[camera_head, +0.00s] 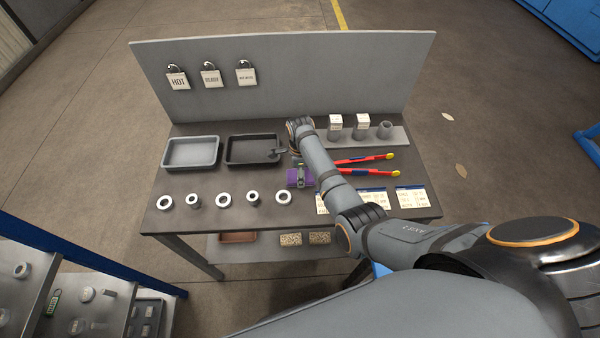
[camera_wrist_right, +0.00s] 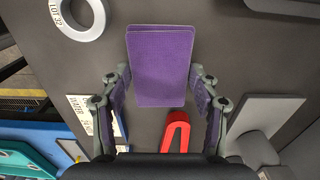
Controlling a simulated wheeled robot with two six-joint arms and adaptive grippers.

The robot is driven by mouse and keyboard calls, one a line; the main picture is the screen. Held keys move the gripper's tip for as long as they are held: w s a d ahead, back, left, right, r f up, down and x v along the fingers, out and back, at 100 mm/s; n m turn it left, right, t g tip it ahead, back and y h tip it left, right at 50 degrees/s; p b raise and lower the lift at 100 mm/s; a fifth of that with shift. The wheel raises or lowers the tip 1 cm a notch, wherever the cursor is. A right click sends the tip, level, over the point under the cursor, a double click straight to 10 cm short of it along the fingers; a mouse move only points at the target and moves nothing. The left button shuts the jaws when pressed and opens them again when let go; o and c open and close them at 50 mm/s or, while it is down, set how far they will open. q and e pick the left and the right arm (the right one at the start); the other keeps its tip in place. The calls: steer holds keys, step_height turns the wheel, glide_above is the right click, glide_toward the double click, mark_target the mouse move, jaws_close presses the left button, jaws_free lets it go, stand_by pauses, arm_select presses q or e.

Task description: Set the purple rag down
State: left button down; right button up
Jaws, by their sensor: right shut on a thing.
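The purple rag (camera_head: 294,179) is a folded flat rectangle at the middle of the workbench, in front of the dark tray. In the right wrist view the rag (camera_wrist_right: 161,62) fills the space between the fingers. My right gripper (camera_head: 301,172), pointing down, is shut on it; its fingers also show on either side of the rag in the wrist view (camera_wrist_right: 160,77). The rag is low over or on the bench top (camera_head: 240,180); I cannot tell whether it touches. My left gripper is not in view.
A grey tray (camera_head: 192,166) and dark tray (camera_head: 235,161) sit behind left. Several rings (camera_head: 223,201) line the front, with cards (camera_head: 411,197) at right. The bench between rings and trays is clear.

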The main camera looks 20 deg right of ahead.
steer(key=o, duration=1)
steer(key=shift+f, duration=0.1)
steer(key=shift+r, duration=0.2)
step_height(320, 180, up, 12)
steer(key=shift+f+b, duration=0.1)
steer(key=shift+b, duration=0.5)
